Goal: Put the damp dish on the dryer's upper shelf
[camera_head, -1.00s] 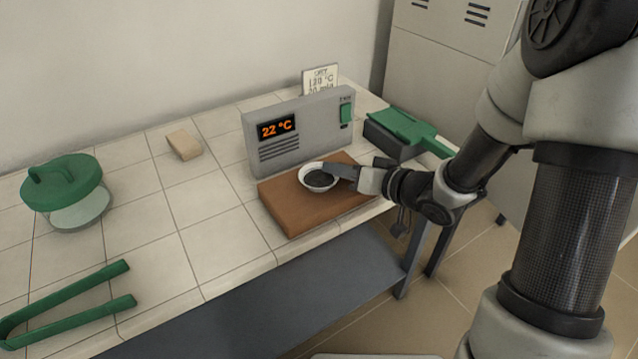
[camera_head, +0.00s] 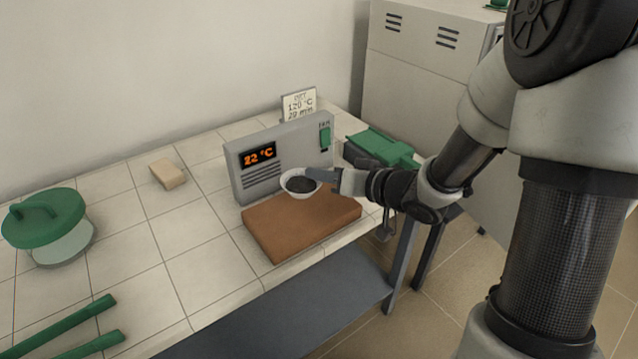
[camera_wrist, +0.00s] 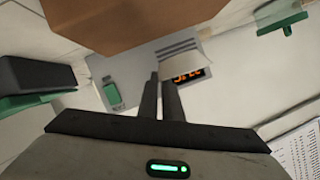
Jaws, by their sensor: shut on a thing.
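The dish (camera_head: 299,194), a small white bowl with dark contents, is at the tips of my gripper (camera_head: 316,176). My gripper is shut on its right rim. The dish appears raised over the back edge of a brown block, close to the front of a grey unit (camera_head: 247,188) with a 22 °C display and a green fan switch. In the wrist view my fingers (camera_wrist: 163,90) are close together, and part of a white shape there (camera_wrist: 185,66) seems to be the dish. I cannot make out an upper shelf in these views.
The brown block (camera_head: 305,222) lies on the tiled table. A sign (camera_head: 299,105) stands behind the unit. A green-and-dark object (camera_head: 385,149) lies to its right. A green-lidded jar (camera_head: 50,225), green tongs (camera_head: 75,325) and a beige block (camera_head: 167,174) are left. A vented cabinet (camera_head: 425,75) stands behind.

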